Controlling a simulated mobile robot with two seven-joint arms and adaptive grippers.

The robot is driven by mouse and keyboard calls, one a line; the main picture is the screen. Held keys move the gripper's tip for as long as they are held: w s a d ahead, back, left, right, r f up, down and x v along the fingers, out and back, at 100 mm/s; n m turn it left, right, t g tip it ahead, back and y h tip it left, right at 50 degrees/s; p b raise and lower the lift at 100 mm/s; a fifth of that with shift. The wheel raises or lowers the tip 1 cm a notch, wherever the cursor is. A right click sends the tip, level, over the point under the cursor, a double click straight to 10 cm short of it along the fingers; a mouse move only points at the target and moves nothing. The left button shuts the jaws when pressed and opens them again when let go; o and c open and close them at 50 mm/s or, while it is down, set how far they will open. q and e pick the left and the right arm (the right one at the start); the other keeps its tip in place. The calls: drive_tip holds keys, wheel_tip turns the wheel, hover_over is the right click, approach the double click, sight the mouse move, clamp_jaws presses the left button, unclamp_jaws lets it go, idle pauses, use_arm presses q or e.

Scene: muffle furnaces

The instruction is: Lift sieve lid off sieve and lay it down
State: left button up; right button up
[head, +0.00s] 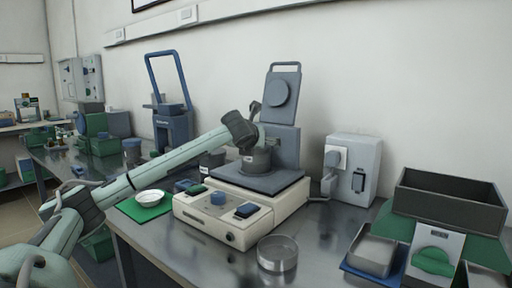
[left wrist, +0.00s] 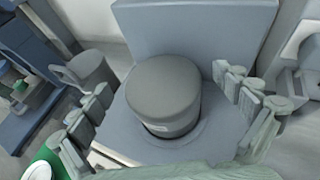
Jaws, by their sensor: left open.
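The sieve (head: 257,160) is a grey cylinder standing upright on the grey plate of a beige bench machine. In the left wrist view the round, flat grey sieve lid (left wrist: 165,82) closes its top, and a small pale label shows on the sieve's side (left wrist: 168,127). My left gripper (head: 257,130) is at the sieve from above, partly hiding it in the head view. In the left wrist view its fingers (left wrist: 164,88) are spread on either side of the lid, with gaps, apparently not touching it. My right gripper is not in view.
The beige machine (head: 226,222) has a tall grey back panel (head: 283,138) close behind the sieve. A round shallow dish (head: 277,254) stands on the bench in front. A white bowl (head: 150,197) sits on a green mat. Trays (head: 371,252) are at right. Bare bench lies around the dish.

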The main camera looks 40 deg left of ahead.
use_arm(q)
drive_tip(key=c, duration=1.3)
